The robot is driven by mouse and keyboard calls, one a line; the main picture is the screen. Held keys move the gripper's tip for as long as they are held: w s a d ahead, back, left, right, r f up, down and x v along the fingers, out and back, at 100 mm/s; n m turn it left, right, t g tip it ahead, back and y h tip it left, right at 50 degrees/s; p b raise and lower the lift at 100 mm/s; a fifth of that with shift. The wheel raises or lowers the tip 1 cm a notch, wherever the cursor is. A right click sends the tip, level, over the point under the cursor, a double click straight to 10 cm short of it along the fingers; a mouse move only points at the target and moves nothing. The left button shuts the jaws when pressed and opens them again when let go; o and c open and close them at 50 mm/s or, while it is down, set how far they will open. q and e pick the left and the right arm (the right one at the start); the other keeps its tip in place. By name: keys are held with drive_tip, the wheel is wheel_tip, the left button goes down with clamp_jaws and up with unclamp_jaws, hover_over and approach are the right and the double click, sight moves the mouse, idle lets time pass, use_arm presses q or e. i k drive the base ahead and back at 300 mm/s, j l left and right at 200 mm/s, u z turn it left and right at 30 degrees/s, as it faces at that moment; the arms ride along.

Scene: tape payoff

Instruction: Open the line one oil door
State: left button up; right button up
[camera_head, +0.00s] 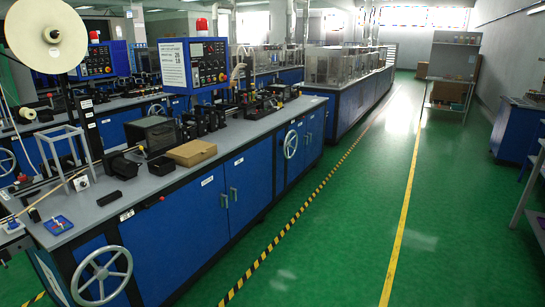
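The near blue machine cabinet has two large closed doors side by side, a left door (180,235) and a right door (250,190). Two small upright handles, a left one (224,200) and a right one (234,195), sit close together where the doors meet. Each door carries a small white label, the left label (207,181) and the right label (238,161), too small to read. I cannot tell which door is the oil door. Neither of my grippers shows in this view.
A large handwheel (102,276) sticks out at the cabinet's near end, and a second handwheel (290,144) further along. A cardboard box (191,153) sits on the grey top. Striped tape (280,236) runs along the floor. The green floor (330,240) beside it is clear.

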sight(250, 171)
drive_tip(key=i, duration=0.65)
drive_tip(key=i+u, duration=0.15)
drive_tip(key=i, duration=0.55)
drive_tip(key=i+l+u, duration=0.1)
drive_tip(key=i+u, duration=0.3)
drive_tip(key=i+l+u, duration=0.25)
drive_tip(key=u, duration=0.15)
drive_tip(key=i+l+u, duration=0.7)
drive_tip(key=l, duration=0.15)
drive_tip(key=i+l+u, duration=0.3)
drive_tip(key=k+l, duration=0.05)
drive_tip(key=k, duration=0.05)
